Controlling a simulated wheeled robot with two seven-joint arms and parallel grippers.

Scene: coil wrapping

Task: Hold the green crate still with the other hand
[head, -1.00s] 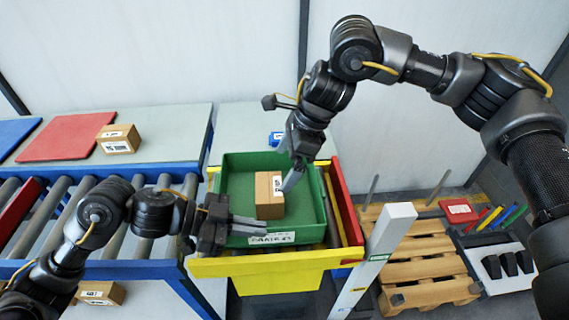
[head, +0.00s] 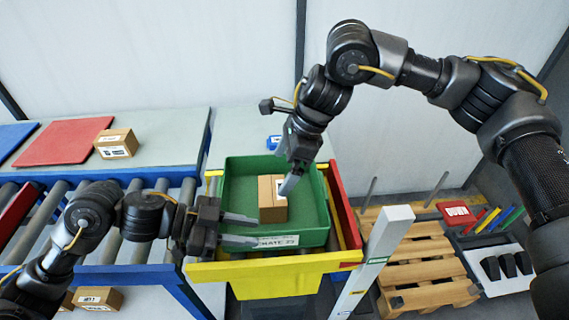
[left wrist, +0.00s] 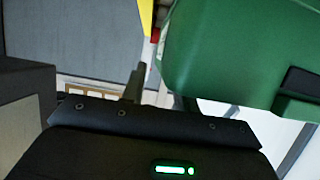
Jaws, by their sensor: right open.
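The green crate (head: 235,170) sits in a yellow-and-red frame and holds a brown box (head: 270,200). My left gripper (head: 252,229) is at the crate's near left corner. Its two fingers are apart, one above the crate's near side and one in front of the label (head: 285,242). I cannot tell whether they touch the crate. In the left wrist view the crate's green wall (left wrist: 225,50) is close at upper right, with no clear grip on it. My right gripper (head: 289,186) is open, pointing down into the crate at the box; contact is unclear.
A roller conveyor (head: 120,255) lies left, with a red mat (head: 62,141) and a box (head: 116,143) behind it. A white post (head: 375,260) stands right of the crate. A wooden pallet (head: 425,270) lies beyond it.

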